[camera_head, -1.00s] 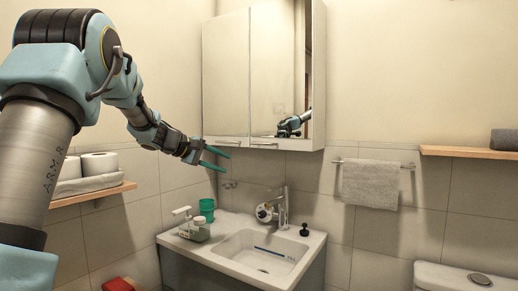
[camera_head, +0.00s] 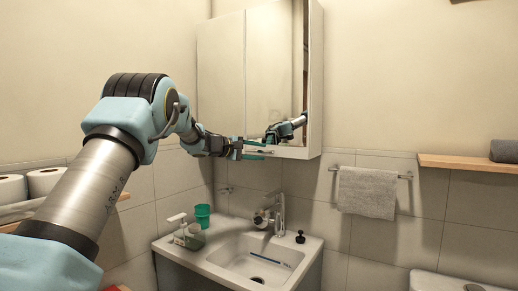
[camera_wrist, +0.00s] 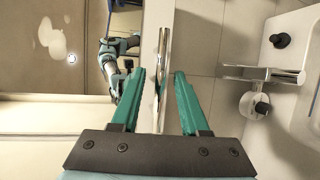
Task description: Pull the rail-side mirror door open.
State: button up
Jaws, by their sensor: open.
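The rail-side mirror door (camera_head: 272,65) is the right door of the wall cabinet, on the towel rail's side, and looks shut. It reflects my arm. In the wrist view its mirror face (camera_wrist: 60,75) fills the left side. Its metal bar handle (camera_wrist: 164,45) runs along the door's lower edge, and its lower part shows between my fingers. My gripper (camera_wrist: 159,75) is open, with one green finger on each side of the bar. I cannot tell whether either finger touches it. In the head view my gripper (camera_head: 258,148) is at the door's bottom edge and partly hides the handle.
The left mirror door (camera_head: 220,75) is shut beside it. Below are a sink (camera_head: 258,256) with a faucet (camera_head: 280,208), a green cup (camera_head: 203,215) and soap bottles. The towel rail (camera_head: 398,175) with a grey towel (camera_head: 367,193) is to the right. Space before the cabinet looks clear.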

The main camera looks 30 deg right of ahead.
jog(key=shift+d, duration=0.2)
grip_shut()
dwell(0.3)
jog(key=shift+f, duration=0.1)
dwell(1.0)
